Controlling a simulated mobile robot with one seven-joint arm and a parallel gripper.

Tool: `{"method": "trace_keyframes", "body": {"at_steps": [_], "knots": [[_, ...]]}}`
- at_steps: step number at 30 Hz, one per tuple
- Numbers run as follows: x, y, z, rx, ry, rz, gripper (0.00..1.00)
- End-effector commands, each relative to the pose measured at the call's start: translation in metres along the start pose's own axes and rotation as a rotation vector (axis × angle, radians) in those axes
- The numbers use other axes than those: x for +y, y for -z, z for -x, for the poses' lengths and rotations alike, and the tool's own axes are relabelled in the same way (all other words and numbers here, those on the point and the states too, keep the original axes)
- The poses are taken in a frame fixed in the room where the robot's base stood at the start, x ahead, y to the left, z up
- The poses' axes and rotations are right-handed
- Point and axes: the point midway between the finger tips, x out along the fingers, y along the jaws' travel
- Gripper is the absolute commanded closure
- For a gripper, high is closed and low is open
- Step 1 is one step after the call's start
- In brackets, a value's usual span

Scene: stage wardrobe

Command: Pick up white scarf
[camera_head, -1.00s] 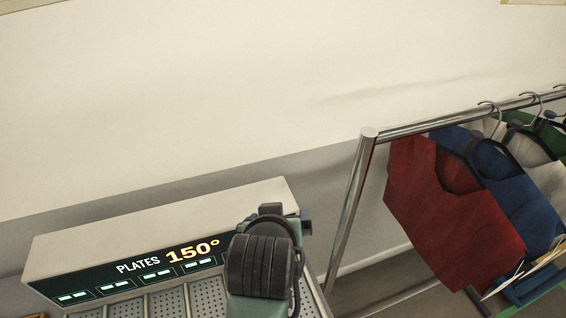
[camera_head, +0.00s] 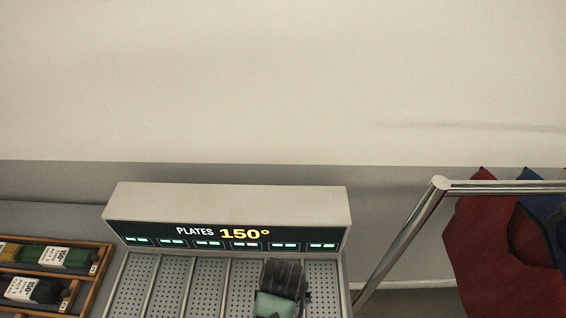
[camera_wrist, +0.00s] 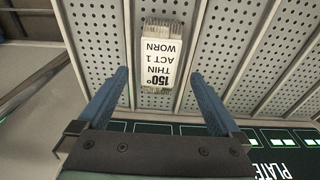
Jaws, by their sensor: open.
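In the wrist view a small pale bundle (camera_wrist: 160,27) lies on a perforated plate, mostly covered by a white label reading "150° THIN ACT 1 WORN". Only its whitish-grey ends show, and I cannot tell for sure that it is the white scarf. My gripper (camera_wrist: 157,76) is open and empty. Its two blue fingers point toward the bundle, one to each side of its line, with the bundle beyond the tips. In the head view the bundle cannot be made out; part of my arm covers the right side of the plates.
The plate unit (camera_head: 230,205) reads "PLATES 150°", with several lit slots and ribs between its perforated lanes. A wooden rack (camera_head: 98,275) at left holds labelled green and black bundles. A metal clothes rail (camera_head: 400,240) with red and blue garments stands at right. A wall is behind.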

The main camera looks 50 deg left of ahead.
Motion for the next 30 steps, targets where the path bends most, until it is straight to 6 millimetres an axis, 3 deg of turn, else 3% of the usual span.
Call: {"method": "trace_keyframes", "body": {"at_steps": [10,20,30], "knots": [[0.0,0.0,-0.04,-0.001,0.0,0.001,0.0],[0.0,0.0,-0.047,0.001,0.0,0.0,0.0],[0.0,0.0,-0.047,0.0,0.0,0.0,0.58]]}}
